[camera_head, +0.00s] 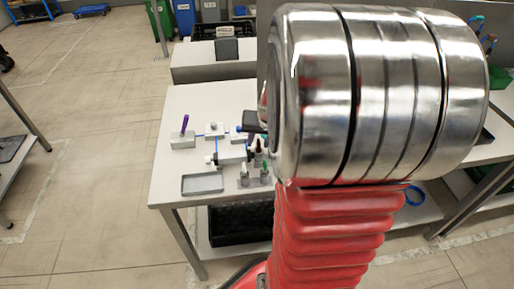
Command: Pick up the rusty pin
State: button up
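I cannot make out a rusty pin in this view; the small parts on the white table (175,110) are too small to tell apart. My gripper is not clearly visible; my large metal and red arm link fills the right centre and hides part of the table. Small dark and white parts show at the arm's left edge, and I cannot tell what they are.
On the table are a grey block (182,142) with a purple-handled item (185,124), a shallow grey tray (202,184) and small grey holders (244,181). A black crate (240,222) sits below. Another white table (212,67) stands behind. Floor at left is open.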

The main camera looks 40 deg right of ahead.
grip_shut()
dwell(0.3)
jog(key=shift+r, duration=0.1)
notch_tip(320, 180, up, 10)
jog(key=shift+f, duration=0.1)
dwell(0.6)
dwell(0.5)
